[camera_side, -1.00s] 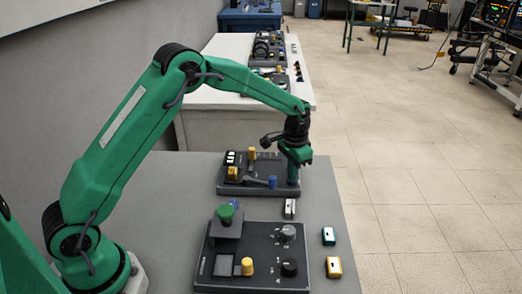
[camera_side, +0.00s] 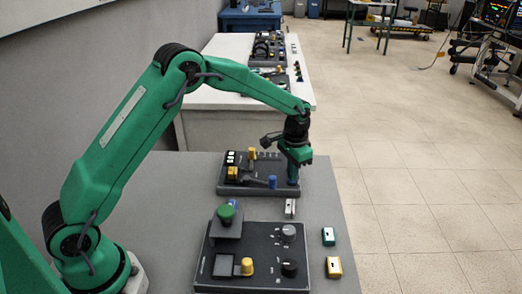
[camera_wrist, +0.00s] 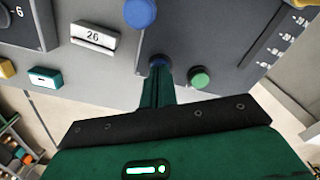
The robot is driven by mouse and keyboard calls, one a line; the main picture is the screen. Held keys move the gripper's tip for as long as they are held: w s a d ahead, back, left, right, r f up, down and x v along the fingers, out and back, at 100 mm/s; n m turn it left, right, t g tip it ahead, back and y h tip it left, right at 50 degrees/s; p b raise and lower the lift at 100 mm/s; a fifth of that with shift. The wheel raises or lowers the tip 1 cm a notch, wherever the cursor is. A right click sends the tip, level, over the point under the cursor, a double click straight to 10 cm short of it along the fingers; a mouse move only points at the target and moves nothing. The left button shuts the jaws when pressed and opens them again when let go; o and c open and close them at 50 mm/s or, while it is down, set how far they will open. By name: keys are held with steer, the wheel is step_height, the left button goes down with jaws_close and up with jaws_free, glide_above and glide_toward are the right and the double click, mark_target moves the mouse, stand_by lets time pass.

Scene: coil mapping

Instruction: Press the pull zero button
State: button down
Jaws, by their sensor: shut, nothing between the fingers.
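My gripper (camera_side: 293,182) points down at the right end of the far dark panel (camera_side: 233,189). A green round button (camera_wrist: 200,78) sits just right of the fingers. A taller blue knob (camera_wrist: 140,12) stands beyond; it also shows in the side view (camera_side: 272,181). No label reading "pull zero" is legible.
A white box marked 26 (camera_wrist: 94,38) and a teal box (camera_wrist: 44,77) lie left of the fingers in the wrist view. A near panel (camera_side: 262,245) with knobs and a yellow box (camera_side: 333,267) are on the grey table (camera_side: 180,180).

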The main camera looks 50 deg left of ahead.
steer(key=shift+r, duration=3.1)
steer(key=s+a+r+n+t, duration=0.1)
steer(key=s+a+r+t, duration=0.15)
steer(key=s+r, duration=1.25)
steer(key=s+a+n+t, duration=0.1)
steer(key=s+n+t, duration=0.1)
steer(key=s, duration=1.5)
steer(key=shift+s+f+t, duration=0.25)
steer(key=shift+f+t, duration=0.1)
steer(key=shift+t, duration=0.2)
